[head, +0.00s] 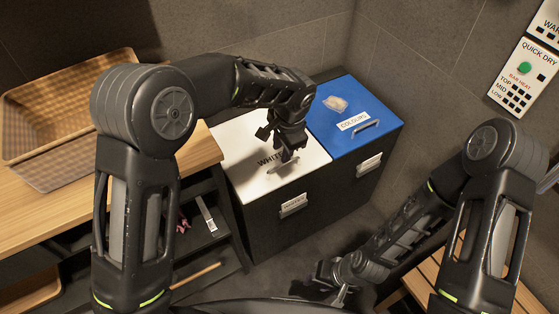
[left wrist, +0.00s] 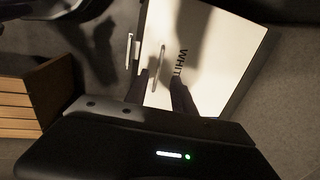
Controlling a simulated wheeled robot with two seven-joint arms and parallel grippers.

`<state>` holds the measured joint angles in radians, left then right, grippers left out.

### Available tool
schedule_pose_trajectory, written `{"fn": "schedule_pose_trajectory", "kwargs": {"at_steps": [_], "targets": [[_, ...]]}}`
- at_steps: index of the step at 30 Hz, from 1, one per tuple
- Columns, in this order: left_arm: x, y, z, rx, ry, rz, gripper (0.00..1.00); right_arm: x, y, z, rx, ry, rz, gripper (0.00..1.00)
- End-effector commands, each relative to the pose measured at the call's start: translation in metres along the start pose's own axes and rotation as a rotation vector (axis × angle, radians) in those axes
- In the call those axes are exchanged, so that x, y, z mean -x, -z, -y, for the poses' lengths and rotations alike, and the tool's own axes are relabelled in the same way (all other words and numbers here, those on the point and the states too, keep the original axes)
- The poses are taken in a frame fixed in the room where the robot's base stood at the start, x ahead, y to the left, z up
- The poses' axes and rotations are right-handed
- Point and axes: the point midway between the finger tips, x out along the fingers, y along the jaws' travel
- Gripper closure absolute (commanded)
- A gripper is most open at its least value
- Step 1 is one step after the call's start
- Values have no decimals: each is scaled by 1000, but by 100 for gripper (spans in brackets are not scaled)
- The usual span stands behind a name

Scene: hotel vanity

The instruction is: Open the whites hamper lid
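The whites hamper has a white lid (head: 235,160) marked "WHITES", lying flat and closed, with a bar handle (head: 283,168) near its front edge. My left gripper (head: 277,146) is over the lid, pointing down close to the handle, and partly covers the lettering. In the left wrist view the white lid (left wrist: 210,60) fills the middle. The two fingers (left wrist: 161,92) are apart with nothing between their tips, and the handle (left wrist: 159,68) lies just beyond them. My right gripper (head: 338,291) is low at the bottom, dark and partly hidden, away from the hamper.
A blue "COLOURS" lid (head: 335,105) with a small pale item (head: 336,103) on it adjoins on the right. A wooden counter (head: 60,215) with a wicker basket (head: 65,95) stands left. A slatted wooden bench (head: 405,300) is at lower right. Walls close off the back.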

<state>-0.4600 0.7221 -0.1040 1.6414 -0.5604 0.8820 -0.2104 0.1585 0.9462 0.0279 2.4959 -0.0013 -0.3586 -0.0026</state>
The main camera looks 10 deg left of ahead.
Motion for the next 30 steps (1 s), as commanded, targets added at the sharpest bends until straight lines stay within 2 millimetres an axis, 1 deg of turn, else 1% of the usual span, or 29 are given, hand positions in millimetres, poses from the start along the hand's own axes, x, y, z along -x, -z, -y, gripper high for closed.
{"fn": "schedule_pose_trajectory", "kwargs": {"at_steps": [5,12,16,21,27,28,30], "targets": [[-16,-1,0,1,-2,3,69,-1,0,0,0,0,0,64],[-53,-1,-1,0,-4,3,69,-1,0,0,0,0,-1,64],[-70,-1,-1,0,-2,2,69,-1,0,0,0,0,-1,64],[-78,-1,0,1,-1,1,69,-2,0,-1,0,0,-1,64],[-78,0,0,1,-1,0,69,-2,0,-1,0,0,-1,64],[-78,0,0,1,-2,0,70,-2,0,-1,0,0,-1,64],[-78,0,0,1,-2,0,76,-2,0,-1,0,0,-1,64]]}}
